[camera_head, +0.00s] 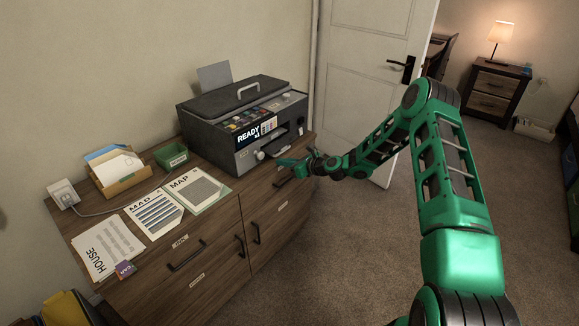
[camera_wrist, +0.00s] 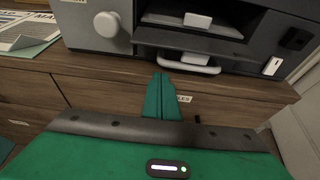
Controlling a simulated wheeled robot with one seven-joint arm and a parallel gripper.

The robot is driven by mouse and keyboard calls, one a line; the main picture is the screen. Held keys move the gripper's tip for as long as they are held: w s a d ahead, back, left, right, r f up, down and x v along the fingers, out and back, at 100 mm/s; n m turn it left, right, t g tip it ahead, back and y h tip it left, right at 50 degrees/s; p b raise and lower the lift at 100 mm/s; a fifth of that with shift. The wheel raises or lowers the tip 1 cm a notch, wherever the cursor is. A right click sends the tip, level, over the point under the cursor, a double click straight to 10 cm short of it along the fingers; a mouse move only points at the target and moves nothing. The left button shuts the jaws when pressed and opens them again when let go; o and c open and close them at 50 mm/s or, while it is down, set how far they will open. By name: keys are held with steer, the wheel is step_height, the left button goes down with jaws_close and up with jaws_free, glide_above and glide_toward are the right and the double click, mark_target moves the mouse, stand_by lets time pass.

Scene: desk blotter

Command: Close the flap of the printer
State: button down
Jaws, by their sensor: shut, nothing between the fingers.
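The dark grey printer (camera_head: 217,129) stands on the wooden cabinet, with a lid and pale handle (camera_head: 248,90) on top. Its front has a dark opening (camera_head: 281,141). In the wrist view, a panel with a pale handle (camera_wrist: 190,65) sticks out low at the front, and another pale handle (camera_wrist: 197,19) shows above it inside the opening. I cannot tell for certain which part is the flap. My gripper (camera_head: 281,162) is in front of the printer's lower front. In the wrist view its green fingers (camera_wrist: 161,78) are together and empty, just left of the low handle; contact cannot be told.
A round knob (camera_wrist: 107,24) is on the printer front. Papers (camera_head: 108,247), a green box (camera_head: 171,156) and a card holder (camera_head: 122,177) lie left on the cabinet (camera_head: 225,225). Cabinet drawer handles protrude below.

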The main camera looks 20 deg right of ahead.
steer(key=shift+d+r, duration=0.15)
steer(key=shift+r, duration=1.75)
